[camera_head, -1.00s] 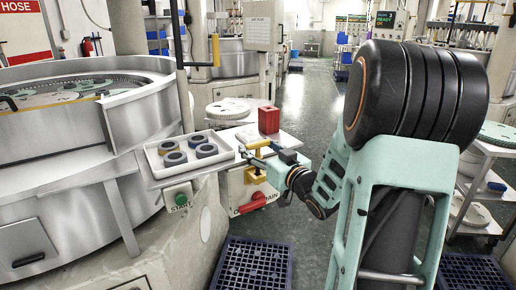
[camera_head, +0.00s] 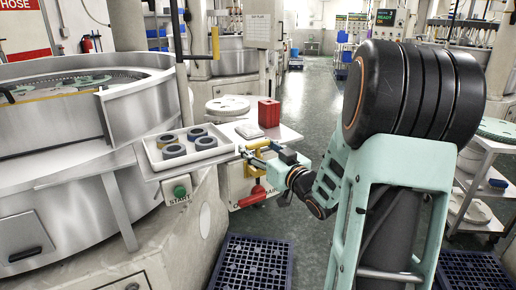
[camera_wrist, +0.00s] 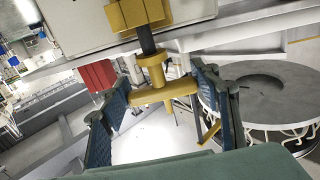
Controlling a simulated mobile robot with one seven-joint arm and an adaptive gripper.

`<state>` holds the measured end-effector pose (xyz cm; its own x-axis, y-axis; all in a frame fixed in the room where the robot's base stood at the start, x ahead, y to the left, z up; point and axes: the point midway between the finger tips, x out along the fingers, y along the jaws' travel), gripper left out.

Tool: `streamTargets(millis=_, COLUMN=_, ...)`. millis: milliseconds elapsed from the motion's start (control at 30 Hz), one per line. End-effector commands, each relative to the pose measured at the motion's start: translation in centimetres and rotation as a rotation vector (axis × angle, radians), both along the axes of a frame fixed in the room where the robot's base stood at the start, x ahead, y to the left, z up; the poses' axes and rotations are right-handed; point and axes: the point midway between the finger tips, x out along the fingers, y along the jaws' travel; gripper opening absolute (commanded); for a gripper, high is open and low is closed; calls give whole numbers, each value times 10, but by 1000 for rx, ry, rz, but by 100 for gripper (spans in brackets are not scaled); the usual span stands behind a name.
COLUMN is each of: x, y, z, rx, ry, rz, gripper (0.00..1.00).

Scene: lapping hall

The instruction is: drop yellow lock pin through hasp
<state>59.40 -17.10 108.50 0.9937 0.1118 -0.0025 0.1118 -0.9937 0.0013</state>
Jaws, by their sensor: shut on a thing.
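The yellow lock pin (camera_wrist: 152,68) has a crossbar, a round collar and a dark shank. In the wrist view its crossbar lies between the two fingers of my gripper (camera_wrist: 168,104), which is shut on it. The shank runs from the collar to the yellow hasp (camera_wrist: 138,14) at the picture's top edge. The shank's end is hidden at the hasp, so I cannot tell how deep it sits. In the head view my gripper (camera_head: 258,156) holds the pin at the front of a white cabinet, above a red lever handle (camera_head: 252,197).
A white tray (camera_head: 152,165) with several dark rings stands left of my gripper. A red box (camera_head: 268,113) sits on the shelf behind. The lapping machine (camera_head: 60,150) fills the left. Blue crates (camera_head: 250,265) lie on the floor below.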

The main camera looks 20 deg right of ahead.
Motion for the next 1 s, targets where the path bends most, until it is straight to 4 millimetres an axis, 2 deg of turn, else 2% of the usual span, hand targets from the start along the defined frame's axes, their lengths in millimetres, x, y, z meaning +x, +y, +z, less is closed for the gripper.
streamTargets(millis=1000, x=0, y=0, z=-26, rx=0, ry=-1, rz=0, gripper=29)
